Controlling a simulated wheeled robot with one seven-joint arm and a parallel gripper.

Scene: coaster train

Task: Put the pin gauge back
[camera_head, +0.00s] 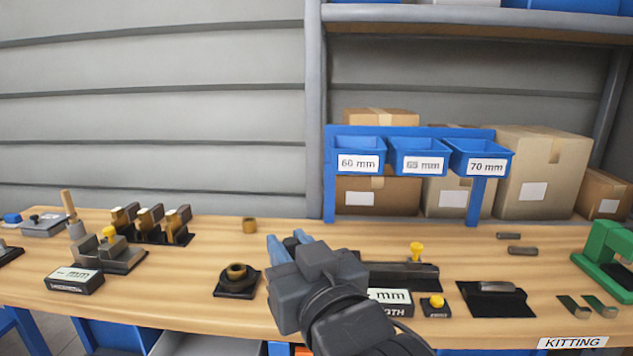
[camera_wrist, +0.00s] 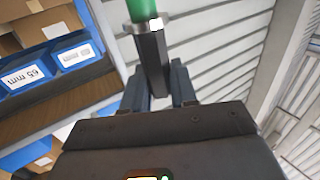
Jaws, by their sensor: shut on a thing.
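My gripper (camera_head: 289,243) is in the middle of the head view, above the bench, with its blue fingers pointing away from me. In the wrist view my gripper (camera_wrist: 157,82) is shut on a dark, faceted metal bar with a bright collar and a green end, which I take to be the pin gauge (camera_wrist: 152,55). The green end runs out of the top of that view. In the head view the held piece is mostly hidden by my gripper. I cannot tell which holder belongs to the pin gauge.
A black base with a brass ring (camera_head: 237,272) stands left of my gripper. A gauge block with a yellow knob (camera_head: 416,252) is at its right. A blue bin rack (camera_head: 400,132) stands behind. Brass parts on black stands (camera_head: 150,222) are further left. Bare wood (camera_head: 185,280) shows at left.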

